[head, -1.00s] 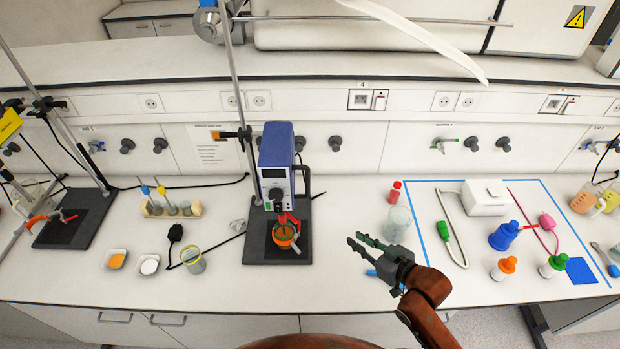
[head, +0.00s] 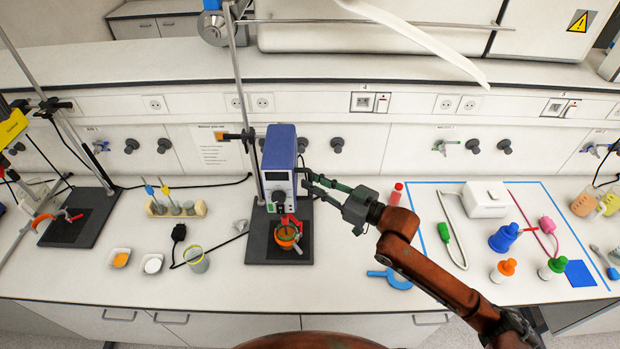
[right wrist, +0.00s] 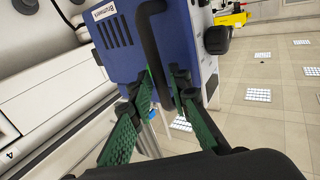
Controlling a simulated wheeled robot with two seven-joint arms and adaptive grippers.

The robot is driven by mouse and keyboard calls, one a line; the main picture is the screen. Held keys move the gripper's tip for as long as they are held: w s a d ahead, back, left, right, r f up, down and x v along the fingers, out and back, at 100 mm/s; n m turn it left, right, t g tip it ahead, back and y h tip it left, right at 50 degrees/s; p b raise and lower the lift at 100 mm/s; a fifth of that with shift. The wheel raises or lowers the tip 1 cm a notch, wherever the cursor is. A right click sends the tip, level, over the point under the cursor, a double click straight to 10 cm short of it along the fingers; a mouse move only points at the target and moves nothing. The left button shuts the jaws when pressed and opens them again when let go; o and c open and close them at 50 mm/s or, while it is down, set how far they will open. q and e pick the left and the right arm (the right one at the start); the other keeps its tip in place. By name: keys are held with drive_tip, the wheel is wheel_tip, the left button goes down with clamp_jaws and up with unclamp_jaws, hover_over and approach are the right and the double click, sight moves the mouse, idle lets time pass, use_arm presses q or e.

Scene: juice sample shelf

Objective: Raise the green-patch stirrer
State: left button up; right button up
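A blue overhead stirrer (head: 279,158) with a grey front panel stands upright on a rod stand above an orange vessel (head: 287,237). A second, yellow stirrer (head: 12,127) is partly cut off at the left edge. My left gripper is not in view.
The stand's dark base plate (head: 258,247) lies under the vessel. A red-capped vial (head: 396,194) stands behind the arm. Bottles and a white box (head: 485,198) occupy the blue-taped area at right.

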drive_tip(key=shift+w+a, duration=0.35)
drive_tip(key=shift+a, duration=0.15)
drive_tip(key=shift+c, duration=0.6)
clamp_jaws()
